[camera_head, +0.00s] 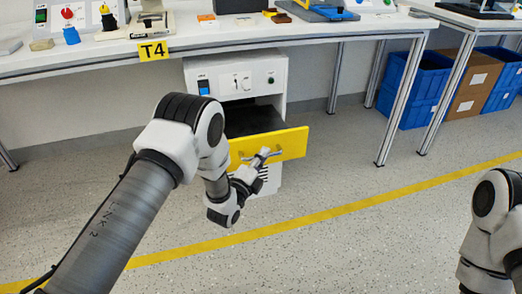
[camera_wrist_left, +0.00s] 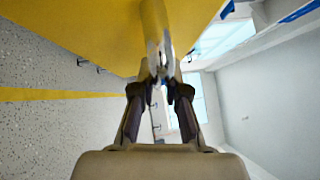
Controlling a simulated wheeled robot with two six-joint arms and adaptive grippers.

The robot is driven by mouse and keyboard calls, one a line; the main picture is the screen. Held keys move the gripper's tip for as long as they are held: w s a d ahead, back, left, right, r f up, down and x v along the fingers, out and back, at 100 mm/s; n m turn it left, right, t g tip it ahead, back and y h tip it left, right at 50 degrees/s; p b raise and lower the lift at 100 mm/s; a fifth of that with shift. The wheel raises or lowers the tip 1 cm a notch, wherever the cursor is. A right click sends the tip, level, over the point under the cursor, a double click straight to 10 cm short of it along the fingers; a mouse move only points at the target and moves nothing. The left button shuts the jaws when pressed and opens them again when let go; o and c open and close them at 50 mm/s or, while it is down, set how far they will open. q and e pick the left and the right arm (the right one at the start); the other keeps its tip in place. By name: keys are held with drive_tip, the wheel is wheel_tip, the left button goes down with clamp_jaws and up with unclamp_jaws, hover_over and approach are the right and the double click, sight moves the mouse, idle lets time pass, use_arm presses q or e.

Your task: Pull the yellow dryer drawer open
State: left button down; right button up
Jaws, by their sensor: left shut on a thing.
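The yellow drawer front (camera_head: 290,144) stands out from the white dryer cabinet (camera_head: 268,72) under the table. A dark drawer interior (camera_head: 252,120) shows between the front and the cabinet, so the drawer is partly open. My left gripper (camera_head: 257,161) is at the middle of the yellow front, shut on its handle. In the left wrist view, the fingers (camera_wrist_left: 160,84) close around the metal bar handle (camera_wrist_left: 157,50), with the yellow front (camera_wrist_left: 85,30) beside it. My arm covers the drawer's left part. My right gripper is out of view; only part of that arm shows at the right edge.
Blue crates (camera_head: 415,90) and a brown box (camera_head: 472,82) stand at the right. The speckled floor (camera_head: 350,230) in front is clear, crossed by a yellow line (camera_head: 385,203).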

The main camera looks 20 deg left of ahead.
use_arm(q)
drive_tip(key=shift+s+d, duration=0.35)
drive_tip(key=shift+s, duration=0.15)
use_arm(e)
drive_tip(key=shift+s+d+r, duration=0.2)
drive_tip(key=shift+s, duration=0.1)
use_arm(q)
drive_tip(key=c, duration=1.2)
unclamp_jaws()
drive_tip(key=v, duration=1.2)
drive_tip(key=shift+f, duration=0.1)
